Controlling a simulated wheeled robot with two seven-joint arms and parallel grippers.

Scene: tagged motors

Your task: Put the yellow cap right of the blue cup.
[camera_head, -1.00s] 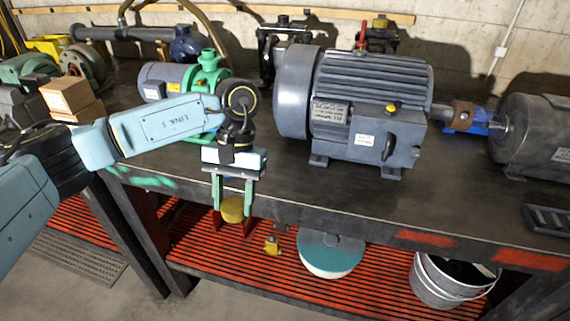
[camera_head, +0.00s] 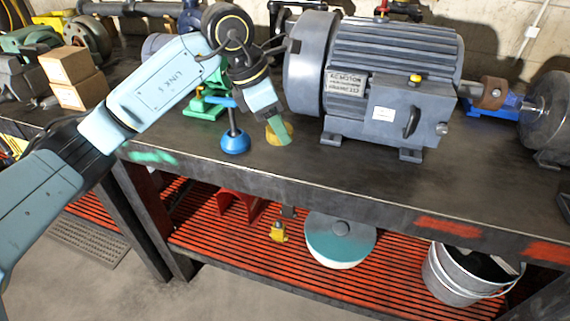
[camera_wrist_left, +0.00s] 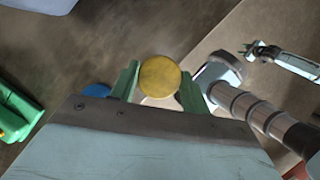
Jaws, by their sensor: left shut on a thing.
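The yellow cap (camera_head: 286,131) is in my left gripper (camera_head: 276,133), low over the bench top. I cannot tell whether the cap touches the bench. In the left wrist view the round cap (camera_wrist_left: 158,77) sits between the two green fingers of my left gripper (camera_wrist_left: 160,88), which is shut on it. The blue cup (camera_head: 235,143), a domed blue piece with a dark rod rising from it, stands on the bench just left of the cap, with a small gap between them. Part of the blue cup (camera_wrist_left: 96,90) shows in the left wrist view beside a finger.
A large grey motor (camera_head: 385,80) stands close to the right of the cap. A green pump (camera_head: 205,105) is behind the blue cup, with cardboard boxes (camera_head: 75,75) farther left. The bench (camera_head: 340,180) is bare in front. A metal bucket (camera_head: 465,275) is on the red shelf below.

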